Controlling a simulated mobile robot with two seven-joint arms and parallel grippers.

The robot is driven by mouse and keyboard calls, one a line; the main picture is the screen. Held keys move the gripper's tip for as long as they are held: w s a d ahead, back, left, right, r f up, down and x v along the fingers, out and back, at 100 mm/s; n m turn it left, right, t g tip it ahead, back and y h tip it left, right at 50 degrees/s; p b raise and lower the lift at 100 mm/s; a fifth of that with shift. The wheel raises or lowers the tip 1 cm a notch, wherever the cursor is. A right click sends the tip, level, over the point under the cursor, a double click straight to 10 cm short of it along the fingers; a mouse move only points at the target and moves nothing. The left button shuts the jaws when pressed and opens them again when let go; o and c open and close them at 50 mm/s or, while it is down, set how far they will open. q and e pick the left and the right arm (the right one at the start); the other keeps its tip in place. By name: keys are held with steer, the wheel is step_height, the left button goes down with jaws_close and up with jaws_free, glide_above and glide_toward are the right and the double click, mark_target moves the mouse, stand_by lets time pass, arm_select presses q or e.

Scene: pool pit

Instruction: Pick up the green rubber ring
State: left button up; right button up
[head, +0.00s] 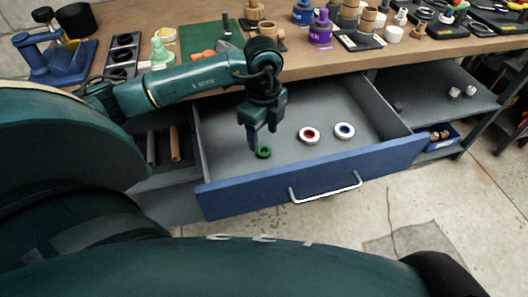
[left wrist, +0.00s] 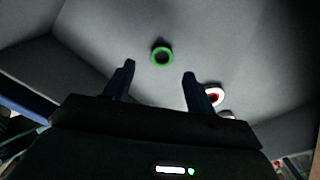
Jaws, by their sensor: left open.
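The green rubber ring (head: 264,152) lies flat on the grey floor of an open blue-fronted drawer (head: 310,178), in its left part. In the left wrist view the green ring (left wrist: 161,55) shows beyond and between my fingertips. My left gripper (head: 263,142) reaches down into the drawer just by the ring, fingers pointing down. In the left wrist view the left gripper (left wrist: 158,72) is open, with nothing between its fingers. I cannot tell its exact height above the drawer floor. My right gripper is not in view.
A red-and-white ring (head: 309,135) and a blue-and-white ring (head: 344,131) lie in the drawer to the right. The red one (left wrist: 214,96) is near a finger in the wrist view. The wooden worktop (head: 330,58) overhangs the drawer's back and carries many parts.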

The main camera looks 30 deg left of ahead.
mark_target(263, 146)
arm_select(q)
steer(key=f, duration=0.5)
steer(key=shift+w+a+f, duration=0.1)
steer(key=shift+w+f, duration=0.1)
steer(key=shift+c, duration=0.6)
steer(key=c, duration=0.9)
